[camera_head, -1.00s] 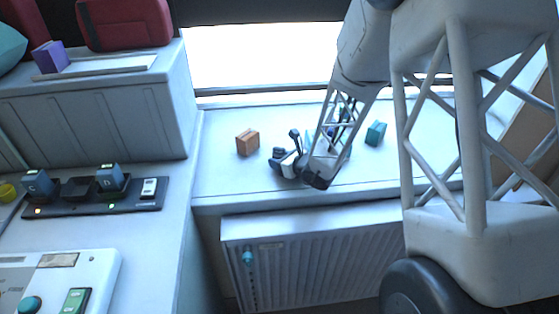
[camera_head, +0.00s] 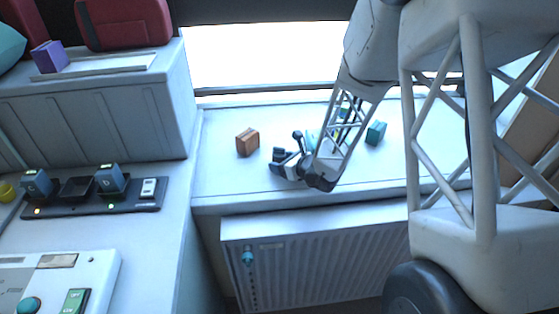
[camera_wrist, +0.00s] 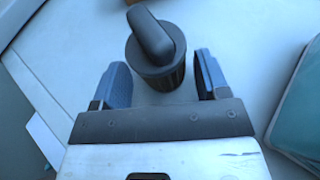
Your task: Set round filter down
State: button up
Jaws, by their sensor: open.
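The round filter (camera_wrist: 160,72) is a dark grey cylinder with a rounded bar handle on top. In the wrist view it appears to stand upright on the pale surface. My gripper (camera_wrist: 161,62) is open, with one blue finger on each side of the filter's lower part and a visible gap on both sides. In the head view my gripper (camera_head: 292,155) is low over the ledge (camera_head: 225,175) under the window. A small dark shape just left of it is probably the filter, but fingers and filter are hard to tell apart there.
A brown box (camera_head: 247,142) stands left of my gripper. A teal object (camera_wrist: 298,118) lies close on the right in the wrist view. The ledge's left end is clear.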

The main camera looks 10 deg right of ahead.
jog(key=shift+r+v, duration=0.15)
jog(key=shift+v, duration=2.5)
jog(key=shift+r+v, duration=0.1)
jog(key=shift+v, duration=2.55)
jog(key=shift+w, duration=0.1)
jog(key=shift+s+a+r+n, duration=0.25)
jog(key=shift+a+r+n, duration=0.1)
jog(key=shift+n, duration=0.05)
jog(key=s+a+r+n+g, duration=0.3)
jog(key=s+r+n+g, duration=0.1)
jog(key=s+r+n, duration=0.25)
jog(key=s+a+r+n+g, duration=0.3)
jog(key=s+r+n, duration=0.2)
jog(key=s+n, duration=0.3)
jog(key=s+d+r+n+h, duration=0.4)
jog(key=s+n, duration=0.2)
jog(key=s, duration=0.2)
jog(key=s+d+r+n+h, duration=0.4)
jog(key=s+n+h, duration=0.1)
jog(key=s, duration=0.3)
jog(key=shift+d+r+n+g, duration=0.15)
jog(key=shift+d+n+g, duration=0.15)
jog(key=shift+n, duration=0.45)
